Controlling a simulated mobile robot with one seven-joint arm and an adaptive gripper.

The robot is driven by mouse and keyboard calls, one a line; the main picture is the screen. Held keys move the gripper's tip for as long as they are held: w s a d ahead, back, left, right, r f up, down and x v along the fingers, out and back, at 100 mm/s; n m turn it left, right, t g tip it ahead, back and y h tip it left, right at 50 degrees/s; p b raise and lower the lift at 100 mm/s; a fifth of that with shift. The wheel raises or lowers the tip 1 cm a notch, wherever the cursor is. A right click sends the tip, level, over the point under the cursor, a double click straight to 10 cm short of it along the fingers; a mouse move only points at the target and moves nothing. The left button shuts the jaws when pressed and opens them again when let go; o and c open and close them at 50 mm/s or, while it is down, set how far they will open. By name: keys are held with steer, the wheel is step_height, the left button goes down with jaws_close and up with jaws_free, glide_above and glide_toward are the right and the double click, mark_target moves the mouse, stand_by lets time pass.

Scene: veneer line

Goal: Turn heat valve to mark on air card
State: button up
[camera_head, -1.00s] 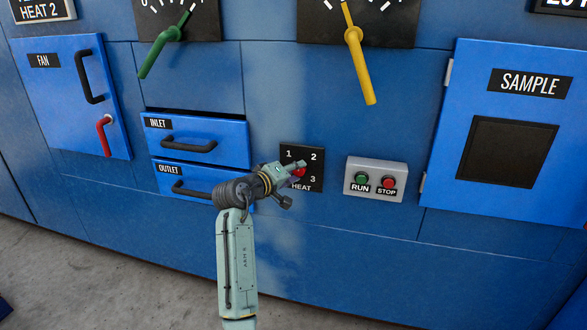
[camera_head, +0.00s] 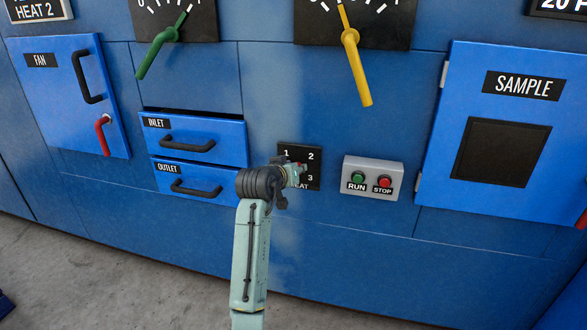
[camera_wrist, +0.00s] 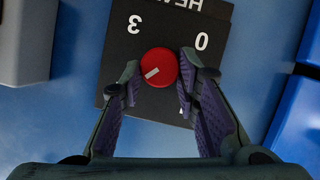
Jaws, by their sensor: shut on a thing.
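The red heat knob (camera_wrist: 158,67) sits on a black HEAT plate (camera_wrist: 170,20), where 3 and 0 show upside down in the wrist view. My gripper (camera_wrist: 160,74) is shut on the knob, one finger on each side. The knob's white line points to the lower left in that view, toward the left finger; numbers there are hidden. In the head view my gripper (camera_head: 300,172) covers part of the plate (camera_head: 311,167); 1, 2 and 3 show there. A card reading HEAT 2 (camera_head: 38,9) is cut off at the top left.
A grey RUN/STOP box (camera_head: 372,192) is close to the right of the plate. The INLET (camera_head: 222,139) and OUTLET (camera_head: 160,168) drawers are to the left. Green (camera_head: 155,55) and yellow (camera_head: 357,75) levers hang above. The SAMPLE door (camera_head: 435,165) is farther right.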

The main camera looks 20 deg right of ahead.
stand_by(0.4)
steer(key=o, duration=1.2)
steer(key=v, duration=1.2)
steer(key=shift+s+d, duration=0.15)
